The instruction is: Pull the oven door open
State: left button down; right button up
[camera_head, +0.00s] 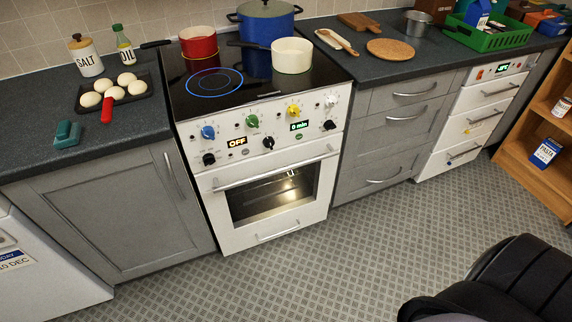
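The white oven (262,130) stands between grey cabinets in the middle of the head view. Its door (222,205) is shut, flush with the front, and has a glass window (272,194) showing a lit inside with a rack. A long metal bar handle (277,170) runs across the top of the door. Above it are coloured knobs, one display reading OFF (237,142) and another reading 0 min (299,126). Neither of my grippers is in view, and nothing touches the oven door or its handle.
A red pan (198,42), a blue pot (268,28) and a cream saucepan (291,56) stand on the hob. A drawer front (278,230) lies below the oven door. The patterned floor (330,268) before the oven is clear. A wooden shelf (525,158) stands at the right.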

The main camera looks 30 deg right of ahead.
aim_at(324, 150)
jog(key=z, duration=0.8)
